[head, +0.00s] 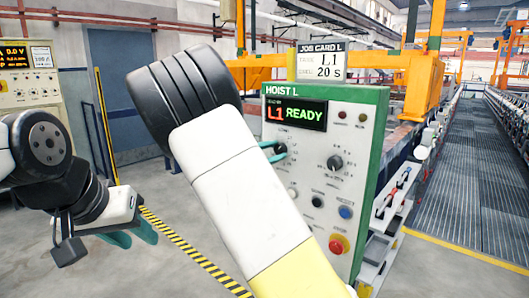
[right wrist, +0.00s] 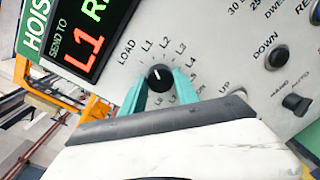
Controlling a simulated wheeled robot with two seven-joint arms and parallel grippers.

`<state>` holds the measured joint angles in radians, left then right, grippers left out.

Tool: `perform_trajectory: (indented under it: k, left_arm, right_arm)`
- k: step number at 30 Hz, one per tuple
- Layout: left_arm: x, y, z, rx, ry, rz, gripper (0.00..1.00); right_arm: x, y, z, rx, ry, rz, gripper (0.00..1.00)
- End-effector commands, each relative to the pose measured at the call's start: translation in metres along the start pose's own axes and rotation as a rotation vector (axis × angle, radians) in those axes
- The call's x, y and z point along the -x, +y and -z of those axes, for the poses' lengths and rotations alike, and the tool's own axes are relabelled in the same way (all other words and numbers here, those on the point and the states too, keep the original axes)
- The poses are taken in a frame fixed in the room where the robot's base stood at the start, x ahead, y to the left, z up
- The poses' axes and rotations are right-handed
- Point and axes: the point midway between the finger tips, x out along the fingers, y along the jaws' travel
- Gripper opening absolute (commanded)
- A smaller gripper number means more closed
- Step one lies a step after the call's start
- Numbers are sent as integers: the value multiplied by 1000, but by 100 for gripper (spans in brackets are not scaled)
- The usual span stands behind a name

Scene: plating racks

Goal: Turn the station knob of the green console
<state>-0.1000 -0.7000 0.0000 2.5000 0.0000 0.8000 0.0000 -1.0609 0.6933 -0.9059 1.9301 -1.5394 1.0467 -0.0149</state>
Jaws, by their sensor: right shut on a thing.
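The green-edged console (head: 383,110) marked HOIST L stands at centre right; its display (head: 296,114) reads "L1 READY". My right gripper (head: 274,152) is at the station knob (head: 281,149), partly behind my own arm in the head view. In the right wrist view the black station knob (right wrist: 159,78) sits between the teal fingertips of that gripper (right wrist: 161,90), which is shut on it. Its white mark points up and slightly left, roughly at L1. My left gripper (head: 134,235) is at lower left, away from the console, its teal fingers apart and empty.
A job card (head: 320,61) on top of the console reads L1, 20 s. Another knob (head: 335,162), a blue button (head: 345,212) and a red button (head: 338,244) share the panel. A second console (head: 30,75) stands at far left. Open floor lies between.

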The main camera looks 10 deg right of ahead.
Motion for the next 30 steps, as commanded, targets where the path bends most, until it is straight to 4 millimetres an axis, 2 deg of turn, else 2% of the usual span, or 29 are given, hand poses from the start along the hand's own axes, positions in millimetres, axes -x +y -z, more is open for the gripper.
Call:
perform_trajectory:
  k: [8, 9, 12, 23, 30]
  left_arm:
    - [0, 0, 0, 0, 0, 0, 36]
    - [0, 0, 0, 0, 0, 0, 36]
    - [0, 0, 0, 0, 0, 0, 36]
    - [0, 0, 0, 0, 0, 0, 36]
    - [0, 0, 0, 0, 0, 0, 36]
  right_arm:
    - [0, 0, 1, 1, 2, 1, 0]
    - [0, 0, 1, 1, 2, 1, 42]
    - [0, 0, 1, 1, 2, 1, 58]
    - [5, 0, 1, 0, 2, 0, 58]
    - [42, 1, 1, -1, 5, -1, 58]
